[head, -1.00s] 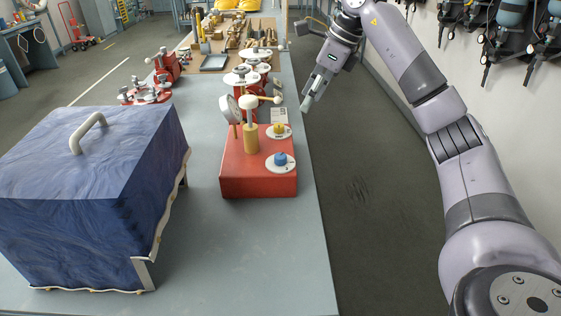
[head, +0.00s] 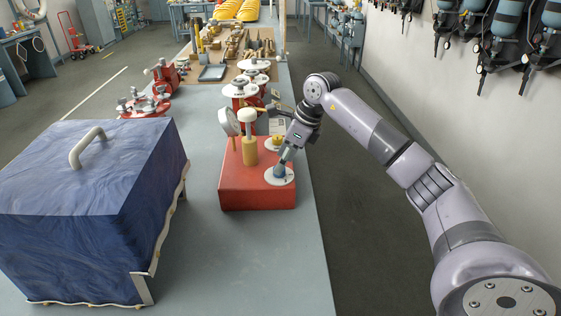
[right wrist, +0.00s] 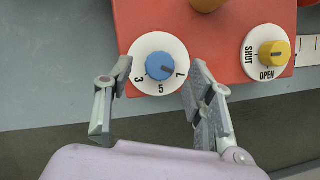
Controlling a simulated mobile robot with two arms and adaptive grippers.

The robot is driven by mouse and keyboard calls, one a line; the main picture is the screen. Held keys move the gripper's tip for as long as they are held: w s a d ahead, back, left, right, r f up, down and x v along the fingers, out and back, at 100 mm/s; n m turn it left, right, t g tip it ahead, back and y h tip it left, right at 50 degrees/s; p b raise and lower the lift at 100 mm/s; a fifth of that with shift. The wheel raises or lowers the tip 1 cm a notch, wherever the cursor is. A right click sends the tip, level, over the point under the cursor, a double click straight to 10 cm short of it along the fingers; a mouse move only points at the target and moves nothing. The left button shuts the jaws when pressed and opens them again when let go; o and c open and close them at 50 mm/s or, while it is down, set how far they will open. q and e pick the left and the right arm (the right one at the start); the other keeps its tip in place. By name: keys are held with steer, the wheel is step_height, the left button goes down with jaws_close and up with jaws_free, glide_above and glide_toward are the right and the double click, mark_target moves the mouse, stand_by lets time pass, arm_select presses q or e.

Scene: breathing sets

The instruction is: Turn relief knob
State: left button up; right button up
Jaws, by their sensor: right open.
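A red box (head: 240,196) on the grey bench carries a blue knob (head: 279,172) on a white dial and a yellow knob (head: 276,142) behind it. In the right wrist view the blue knob (right wrist: 160,66) sits inside a dial marked 3, 5 and 7. Its small dark mark is toward the 7 side. The yellow knob (right wrist: 274,54) has a dial marked SHUT and OPEN. My right gripper (head: 284,160) is over the blue knob. Its open fingers (right wrist: 160,76) stand either side of the dial, with no contact on the knob visible. My left gripper is out of view.
A gauge (head: 229,122) and a white-topped brass post (head: 249,150) rise from the red box close to my right gripper. A blue covered case (head: 90,190) stands at left on the bench. More red devices (head: 145,104) stand farther back.

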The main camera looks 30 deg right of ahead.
steer(key=shift+x, duration=1.35)
steer(key=shift+c, duration=0.3)
steer(key=c, duration=1.1)
